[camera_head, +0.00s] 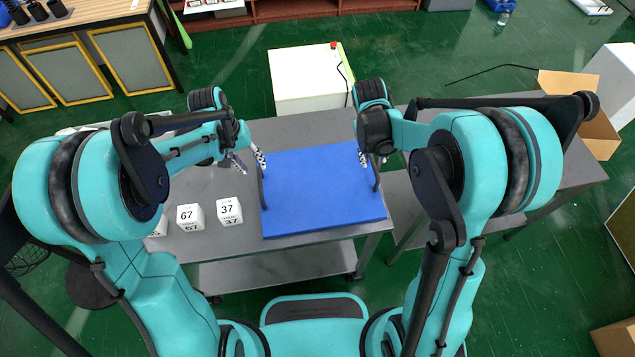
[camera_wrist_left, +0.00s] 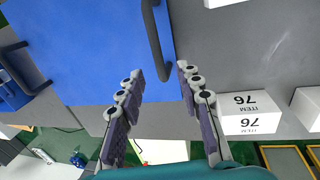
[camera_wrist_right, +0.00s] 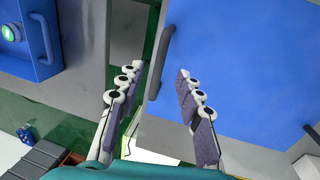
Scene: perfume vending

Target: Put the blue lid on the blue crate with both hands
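The blue lid (camera_head: 322,190) lies flat on the grey table in the head view, with a dark handle at its left (camera_head: 263,188) and right (camera_head: 376,178) edges. My left gripper (camera_head: 249,160) is open near the left handle, which shows ahead of its fingers in the left wrist view (camera_wrist_left: 155,45). My right gripper (camera_head: 372,159) is open near the right handle, seen between and ahead of its fingers in the right wrist view (camera_wrist_right: 160,62). Neither grips a handle. A blue container with a handle, likely the blue crate (camera_wrist_right: 45,65), shows in the right wrist view; my right arm hides it in the head view.
White numbered boxes (camera_head: 229,211) stand left of the lid. A second grey table (camera_head: 404,205) stands to the right across a narrow gap. A white cabinet (camera_head: 308,82) is behind the table, and an open cardboard box (camera_head: 597,135) is at the far right.

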